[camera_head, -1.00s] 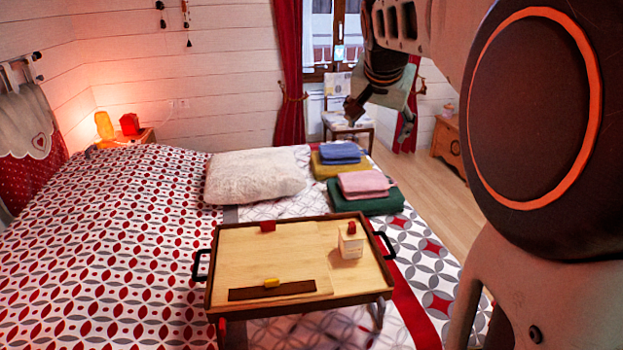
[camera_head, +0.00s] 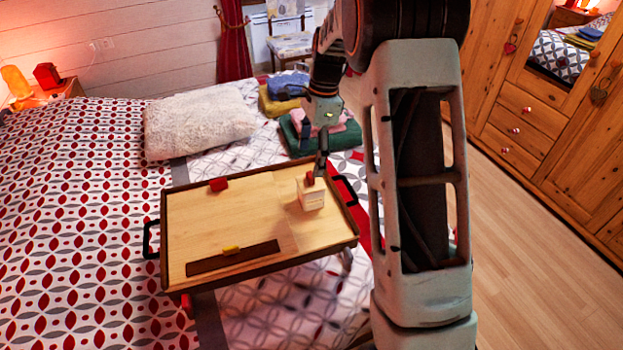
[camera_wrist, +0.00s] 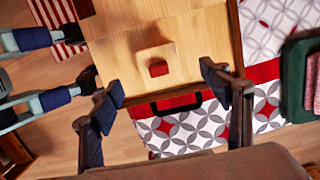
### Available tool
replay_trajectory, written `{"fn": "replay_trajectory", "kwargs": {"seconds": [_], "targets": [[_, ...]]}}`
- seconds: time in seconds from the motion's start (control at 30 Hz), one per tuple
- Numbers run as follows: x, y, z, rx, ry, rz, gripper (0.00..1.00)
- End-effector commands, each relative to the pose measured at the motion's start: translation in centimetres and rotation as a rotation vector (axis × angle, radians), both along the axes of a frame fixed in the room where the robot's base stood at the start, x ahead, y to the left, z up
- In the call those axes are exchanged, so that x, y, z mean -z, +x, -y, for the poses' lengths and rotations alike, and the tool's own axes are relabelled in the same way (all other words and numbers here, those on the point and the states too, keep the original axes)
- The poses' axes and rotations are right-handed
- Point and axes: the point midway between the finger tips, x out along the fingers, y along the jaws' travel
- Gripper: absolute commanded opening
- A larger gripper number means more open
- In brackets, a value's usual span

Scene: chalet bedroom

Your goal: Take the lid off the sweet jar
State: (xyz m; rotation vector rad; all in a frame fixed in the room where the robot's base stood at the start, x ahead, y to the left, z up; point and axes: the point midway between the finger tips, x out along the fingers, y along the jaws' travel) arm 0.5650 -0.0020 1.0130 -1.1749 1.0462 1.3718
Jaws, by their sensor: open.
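The sweet jar (camera_head: 312,198) is a small, pale, box-shaped jar standing upright on the right part of a wooden bed tray (camera_head: 205,210). A red knob (camera_head: 309,179) shows on its top. In the wrist view the knob (camera_wrist: 158,69) sits on the jar's square, wood-coloured lid (camera_wrist: 152,55), seen from above. My gripper (camera_head: 321,165) is above and close to the jar in the head view. In the wrist view its two fingers stand wide apart, open and empty (camera_wrist: 162,92), with the knob lying between their lines of sight. I cannot tell the exact height gap.
A red block (camera_head: 218,184) lies at the tray's back edge. A dark strip with a yellow piece (camera_head: 231,249) lies at the front. Black handles (camera_head: 345,190) flank the tray. Folded towels (camera_head: 291,131) and a white pillow (camera_head: 198,122) lie behind on the bed.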

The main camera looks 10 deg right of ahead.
Motion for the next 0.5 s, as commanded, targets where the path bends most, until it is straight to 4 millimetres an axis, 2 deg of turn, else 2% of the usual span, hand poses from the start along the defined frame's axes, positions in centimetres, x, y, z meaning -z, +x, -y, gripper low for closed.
{"fn": "replay_trajectory", "kwargs": {"seconds": [0.23, 0.5], "targets": [[2.0, -0.2, 0.0, 0.001, -0.001, -0.001, 0.71], [5.8, -0.6, -0.2, -0.001, -0.001, 0.0, 0.71]]}}
